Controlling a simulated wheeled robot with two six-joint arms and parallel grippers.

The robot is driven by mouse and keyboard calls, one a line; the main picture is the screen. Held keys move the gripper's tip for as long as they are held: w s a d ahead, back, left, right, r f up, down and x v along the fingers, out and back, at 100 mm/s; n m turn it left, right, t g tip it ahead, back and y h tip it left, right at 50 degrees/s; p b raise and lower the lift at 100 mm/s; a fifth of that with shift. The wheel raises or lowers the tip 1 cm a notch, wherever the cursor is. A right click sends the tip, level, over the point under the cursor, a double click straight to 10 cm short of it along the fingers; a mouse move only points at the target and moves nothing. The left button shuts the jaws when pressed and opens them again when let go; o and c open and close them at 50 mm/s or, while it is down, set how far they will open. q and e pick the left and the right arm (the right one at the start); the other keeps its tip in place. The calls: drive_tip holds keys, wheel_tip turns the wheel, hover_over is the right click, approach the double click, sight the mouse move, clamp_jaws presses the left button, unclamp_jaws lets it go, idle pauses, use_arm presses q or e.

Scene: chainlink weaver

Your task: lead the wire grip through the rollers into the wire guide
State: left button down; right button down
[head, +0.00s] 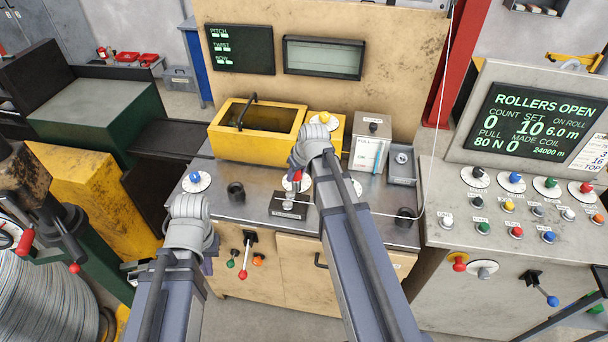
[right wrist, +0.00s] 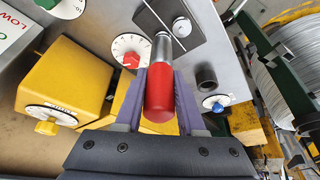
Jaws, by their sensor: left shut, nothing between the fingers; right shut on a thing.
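The wire grip, a red handle (right wrist: 160,92) with a metal nose, is between the fingers of my right gripper (right wrist: 161,76), which is shut on it. In the head view, a bit of its red shows below the right wrist (head: 297,176). Its nose points at a dark plate (right wrist: 160,14) with two silver posts, which look like the rollers. This plate shows in the head view as a black block (head: 289,208). I cannot tell whether the grip is between the posts. My left gripper (head: 207,265) is shut and empty, mostly hidden by its arm. I cannot identify the wire guide for sure.
A thin wire (head: 434,120) hangs from the top and bends left near a dark cylinder (head: 405,216). Another dark cylinder (head: 236,191) stands left of the block. A yellow bin (head: 222,152) is behind. The screen (head: 540,120) reads ROLLERS OPEN.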

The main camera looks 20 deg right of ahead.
use_arm(q)
drive_tip(key=shift+r+p, duration=1.5)
use_arm(e)
drive_tip(key=w+a+r, duration=0.3)
drive_tip(key=w+a, duration=0.4)
drive_tip(key=a, duration=0.3)
drive_tip(key=shift+a, duration=0.25)
drive_tip(key=shift+w, duration=0.1)
